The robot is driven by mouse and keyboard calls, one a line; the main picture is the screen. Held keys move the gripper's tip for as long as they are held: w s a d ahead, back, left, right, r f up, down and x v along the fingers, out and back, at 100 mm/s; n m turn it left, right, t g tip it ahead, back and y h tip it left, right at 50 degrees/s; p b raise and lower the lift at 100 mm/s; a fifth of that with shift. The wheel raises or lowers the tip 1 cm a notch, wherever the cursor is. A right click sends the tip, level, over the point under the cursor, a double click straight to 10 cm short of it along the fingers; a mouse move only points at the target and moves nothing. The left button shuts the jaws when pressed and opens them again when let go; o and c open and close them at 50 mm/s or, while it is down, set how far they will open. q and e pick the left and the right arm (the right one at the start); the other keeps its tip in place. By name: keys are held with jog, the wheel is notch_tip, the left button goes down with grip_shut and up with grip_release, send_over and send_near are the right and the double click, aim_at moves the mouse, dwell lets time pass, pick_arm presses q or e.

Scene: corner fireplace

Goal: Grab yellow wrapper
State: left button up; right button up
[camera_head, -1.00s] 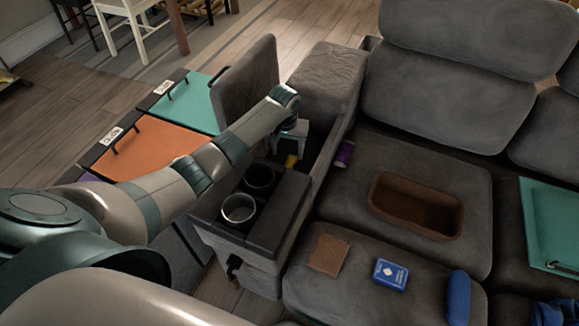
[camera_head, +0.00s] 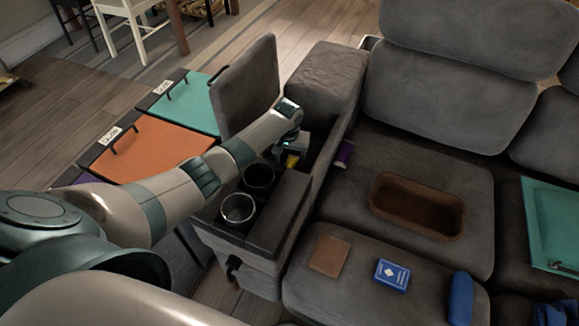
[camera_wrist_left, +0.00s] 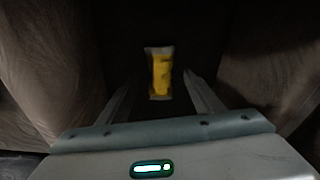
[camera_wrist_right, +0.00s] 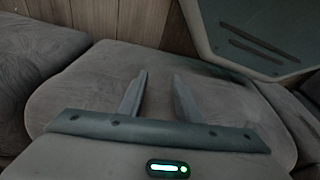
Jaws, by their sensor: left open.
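The yellow wrapper (camera_wrist_left: 160,73) lies at the bottom of the dark console compartment in the left wrist view, with pale ends and a yellow middle. In the head view a small yellow patch of the wrapper (camera_head: 292,161) shows just below my left gripper (camera_head: 293,150). My left gripper is inside or over the open compartment, pointing down. In the left wrist view its two fingers (camera_wrist_left: 158,85) are apart, one on each side of the wrapper in the picture, and nothing is between them that I can see held. My right gripper (camera_wrist_right: 160,78) is open and empty over a grey cushion.
The compartment's grey walls stand close on both sides. Its padded lid (camera_head: 247,88) is raised. Two cup holders (camera_head: 239,208) sit in front.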

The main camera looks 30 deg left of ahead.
pick_arm(q)
jog(key=shift+w+a+f, duration=0.1)
jog(key=shift+f, duration=0.65)
jog(key=shift+c, duration=0.4)
jog(key=c, duration=1.2)
